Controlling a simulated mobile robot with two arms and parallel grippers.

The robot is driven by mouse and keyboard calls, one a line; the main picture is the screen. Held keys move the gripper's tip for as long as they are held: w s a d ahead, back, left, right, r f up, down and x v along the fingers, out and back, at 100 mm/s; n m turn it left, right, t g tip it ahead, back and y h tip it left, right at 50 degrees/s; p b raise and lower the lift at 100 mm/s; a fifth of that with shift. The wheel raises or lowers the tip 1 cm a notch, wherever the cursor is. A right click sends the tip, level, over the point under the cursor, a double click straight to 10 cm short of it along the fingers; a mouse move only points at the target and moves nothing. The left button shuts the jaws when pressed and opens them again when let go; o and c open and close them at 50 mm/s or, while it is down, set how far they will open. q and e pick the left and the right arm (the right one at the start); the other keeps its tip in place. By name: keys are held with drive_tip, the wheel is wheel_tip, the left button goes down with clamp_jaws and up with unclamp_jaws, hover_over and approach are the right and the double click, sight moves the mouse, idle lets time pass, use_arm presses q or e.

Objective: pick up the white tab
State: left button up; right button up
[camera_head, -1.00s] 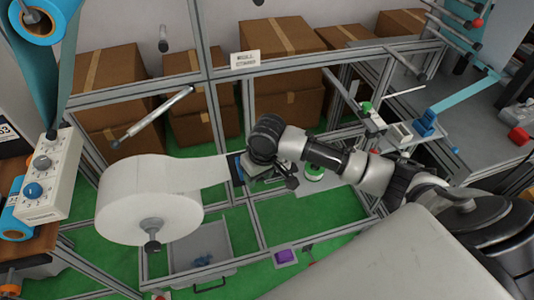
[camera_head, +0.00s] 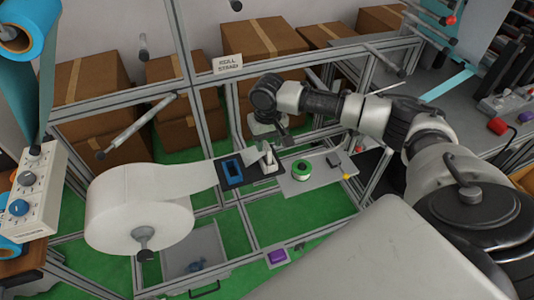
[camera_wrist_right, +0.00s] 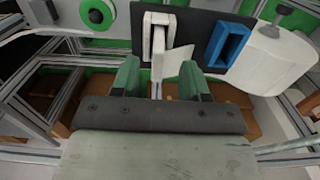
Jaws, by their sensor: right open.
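The white tab (camera_wrist_right: 181,61) is a small pale flap at the edge of a dark plate in the right wrist view. It shows as a small pale piece (camera_head: 252,157) beside the plate in the head view. My right gripper (camera_wrist_right: 161,80) is open, its two green fingers apart and empty. The tab lies just beyond the fingertips, in line with the gap between them; I cannot tell whether they touch it. In the head view my right gripper (camera_head: 273,135) is above and behind the plate. My left gripper is not in view.
A large white roll (camera_head: 135,213) feeds a strip to the dark plate. The plate holds a blue frame (camera_head: 231,168) and an upright white frame (camera_head: 268,160). A green-and-white spool (camera_head: 301,170) sits on the grey shelf (camera_head: 325,180). Metal rails surround the area.

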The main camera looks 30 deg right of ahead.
sight(267, 145)
drive_tip(key=f+p, duration=0.1)
drive_tip(key=f, duration=0.1)
drive_tip(key=w+f, duration=0.1)
drive_tip(key=f, duration=0.1)
drive_tip(key=shift+d+f+p, duration=0.2)
drive_tip(key=shift+f+p, duration=0.2)
drive_tip(key=shift+f, duration=0.35)
clamp_jaws()
